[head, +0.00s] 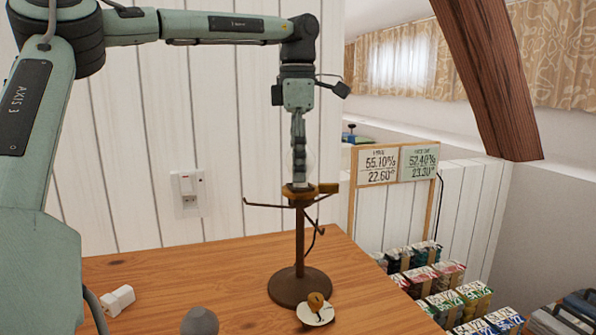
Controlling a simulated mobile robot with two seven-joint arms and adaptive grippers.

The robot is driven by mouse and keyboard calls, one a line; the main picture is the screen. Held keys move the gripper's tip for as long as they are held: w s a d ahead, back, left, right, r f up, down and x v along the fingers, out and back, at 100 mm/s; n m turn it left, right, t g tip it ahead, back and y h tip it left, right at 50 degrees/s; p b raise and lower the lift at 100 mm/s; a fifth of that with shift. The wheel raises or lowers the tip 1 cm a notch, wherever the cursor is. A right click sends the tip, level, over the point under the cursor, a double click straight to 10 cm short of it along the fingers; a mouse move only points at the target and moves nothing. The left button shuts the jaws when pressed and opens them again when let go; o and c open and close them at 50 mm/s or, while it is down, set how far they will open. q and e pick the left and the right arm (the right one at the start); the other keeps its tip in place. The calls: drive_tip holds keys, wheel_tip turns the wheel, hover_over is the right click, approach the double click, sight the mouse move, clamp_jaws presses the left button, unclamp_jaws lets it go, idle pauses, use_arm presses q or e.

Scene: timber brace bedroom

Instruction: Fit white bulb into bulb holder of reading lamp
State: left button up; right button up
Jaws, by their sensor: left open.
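The reading lamp (300,235) stands upright on the wooden table, with a round dark brown base, a thin stem and side arms near the top. Its bulb holder (297,192) is at the top of the stem. The white bulb (309,160) shows as a pale rounded shape just above the holder, partly hidden behind my left gripper. My left gripper (299,172) points straight down over the holder, with its fingers open at the bulb. Whether the fingers touch the bulb, and how deep it sits in the holder, I cannot tell. My right gripper is not in view.
On the table (215,275) are a white block-like thing (118,300) at left, a grey rounded thing (200,322) at the front and a white disc with an orange piece (316,313) by the lamp base. A wooden-framed sign (378,166) and packed goods (440,290) stand at right.

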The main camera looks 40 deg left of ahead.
use_arm(q)
wheel_tip(320, 180, up, 11)
drive_tip(key=shift+f, duration=0.1)
idle(0.3)
wheel_tip(320, 180, down, 13)
drive_tip(key=shift+d+r, duration=0.1)
drive_tip(key=shift+r, duration=2.05)
